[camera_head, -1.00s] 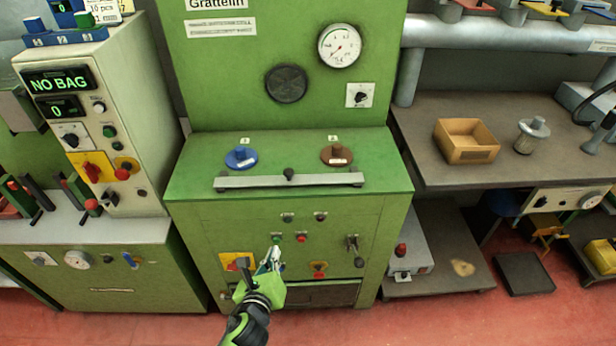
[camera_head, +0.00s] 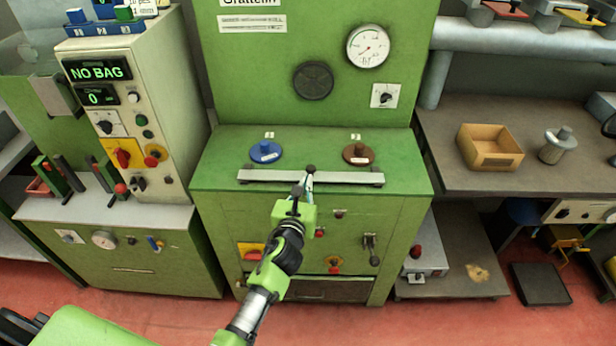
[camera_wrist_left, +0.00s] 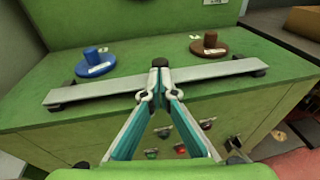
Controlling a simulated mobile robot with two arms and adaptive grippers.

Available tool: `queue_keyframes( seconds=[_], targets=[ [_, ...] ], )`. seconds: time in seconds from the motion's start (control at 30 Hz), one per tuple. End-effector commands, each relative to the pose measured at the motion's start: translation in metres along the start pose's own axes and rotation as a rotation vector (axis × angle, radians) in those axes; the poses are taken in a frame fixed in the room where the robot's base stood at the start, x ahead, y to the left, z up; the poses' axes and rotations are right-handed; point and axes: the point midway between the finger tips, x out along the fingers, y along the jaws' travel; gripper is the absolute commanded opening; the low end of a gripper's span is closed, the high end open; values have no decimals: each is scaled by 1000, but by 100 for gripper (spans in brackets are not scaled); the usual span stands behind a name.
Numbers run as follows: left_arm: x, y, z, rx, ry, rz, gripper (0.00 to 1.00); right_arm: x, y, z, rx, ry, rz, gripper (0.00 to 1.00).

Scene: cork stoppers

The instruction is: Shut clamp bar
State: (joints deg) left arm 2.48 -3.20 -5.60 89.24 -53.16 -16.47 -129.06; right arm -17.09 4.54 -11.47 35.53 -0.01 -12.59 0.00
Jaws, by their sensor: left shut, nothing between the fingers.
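The clamp bar (camera_head: 345,177) is a long pale grey bar along the front edge of the green machine's top (camera_head: 225,160). It has a black knob (camera_head: 310,169) at its middle and dark mounts at its ends. In the wrist view the bar (camera_wrist_left: 110,87) runs across just beyond my fingers. My left gripper (camera_head: 308,180) is shut and empty, its fingertips close to the knob (camera_wrist_left: 159,63). I cannot tell whether they touch it. A blue knobbed disc (camera_head: 265,152) and a brown one (camera_head: 357,154) sit behind the bar. My right gripper is not in view.
Buttons and switches (camera_head: 370,243) cover the machine's front below the bar. A gauge (camera_head: 368,46) is on the upright panel. A "NO BAG" cabinet (camera_head: 150,110) stands left; a bench with a tan box (camera_head: 490,148) stands right.

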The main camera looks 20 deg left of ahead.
Motion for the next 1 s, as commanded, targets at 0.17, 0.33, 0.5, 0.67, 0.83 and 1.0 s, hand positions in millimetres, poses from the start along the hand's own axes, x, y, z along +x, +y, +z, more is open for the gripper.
queue_keyframes(
  seconds=[0.17,0.33,0.5,0.67,0.83,1.0],
  targets=[
    [20,0,0,-1,1,1,0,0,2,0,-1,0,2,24],
    [26,0,0,0,1,0,0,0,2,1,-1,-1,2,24],
    [26,0,0,0,1,0,0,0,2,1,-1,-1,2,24],
    [27,0,0,1,0,0,0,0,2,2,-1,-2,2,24],
    [47,4,3,6,-3,-1,0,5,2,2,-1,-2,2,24],
    [73,7,6,4,-3,-1,0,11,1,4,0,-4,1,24]
  ],
)
